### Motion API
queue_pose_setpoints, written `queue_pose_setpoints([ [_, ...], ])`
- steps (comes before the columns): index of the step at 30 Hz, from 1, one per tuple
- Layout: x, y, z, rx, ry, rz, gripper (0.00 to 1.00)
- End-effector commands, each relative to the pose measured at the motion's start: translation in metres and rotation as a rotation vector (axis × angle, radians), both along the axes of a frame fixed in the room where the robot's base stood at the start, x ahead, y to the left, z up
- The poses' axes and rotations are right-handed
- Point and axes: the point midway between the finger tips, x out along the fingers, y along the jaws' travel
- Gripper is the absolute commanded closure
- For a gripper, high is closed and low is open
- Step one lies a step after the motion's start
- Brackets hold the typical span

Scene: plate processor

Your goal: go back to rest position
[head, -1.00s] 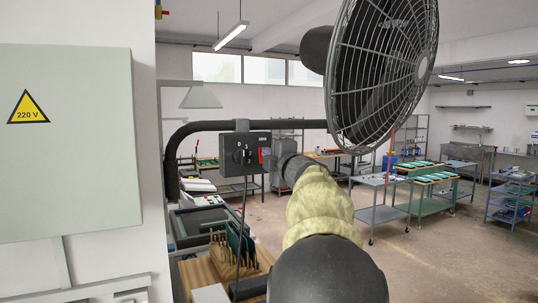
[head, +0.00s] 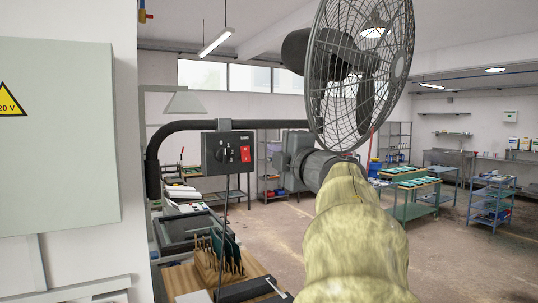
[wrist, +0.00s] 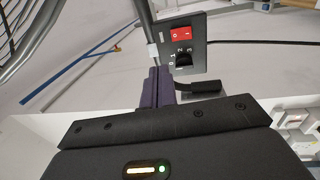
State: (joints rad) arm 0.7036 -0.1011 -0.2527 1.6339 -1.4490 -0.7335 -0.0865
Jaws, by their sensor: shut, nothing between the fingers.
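My gripper (wrist: 158,88) shows in the wrist view with its two dark fingers together and nothing between them. Just beyond the fingertips is a black control box (wrist: 199,52) with a red switch (wrist: 180,34) and a black knob (wrist: 183,60). In the head view my arm, in a yellowish cover, reaches from the lower right toward the same control box (head: 228,153). The grey gripper body (head: 291,150) is right of the box, and its fingertips cannot be made out there. Whether the fingers touch the box cannot be told.
A large caged fan (head: 360,75) hangs close above my arm. A black curved pipe (head: 170,133) runs behind the control box. A wooden rack (head: 213,265) stands below. A grey electrical cabinet (head: 60,150) is at the left. Open floor lies at the right, before green-topped carts (head: 410,185).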

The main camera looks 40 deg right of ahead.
Motion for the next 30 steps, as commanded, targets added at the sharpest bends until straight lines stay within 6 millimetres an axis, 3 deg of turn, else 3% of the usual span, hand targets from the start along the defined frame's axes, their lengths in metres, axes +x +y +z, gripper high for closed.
queue_pose_setpoints([
  [13, -0.001, -0.002, 0.000, 0.001, 0.000, -0.006, 1.00],
  [17, 0.007, -0.001, -0.009, 0.047, -0.010, -0.005, 1.00],
  [20, 0.025, 0.004, -0.031, 0.161, -0.026, -0.009, 1.00],
  [23, 0.050, 0.015, -0.072, 0.345, -0.029, -0.027, 1.00],
  [27, 0.080, 0.043, -0.149, 0.634, 0.023, -0.084, 1.00],
  [30, 0.090, 0.069, -0.204, 0.807, 0.093, -0.137, 1.00],
])
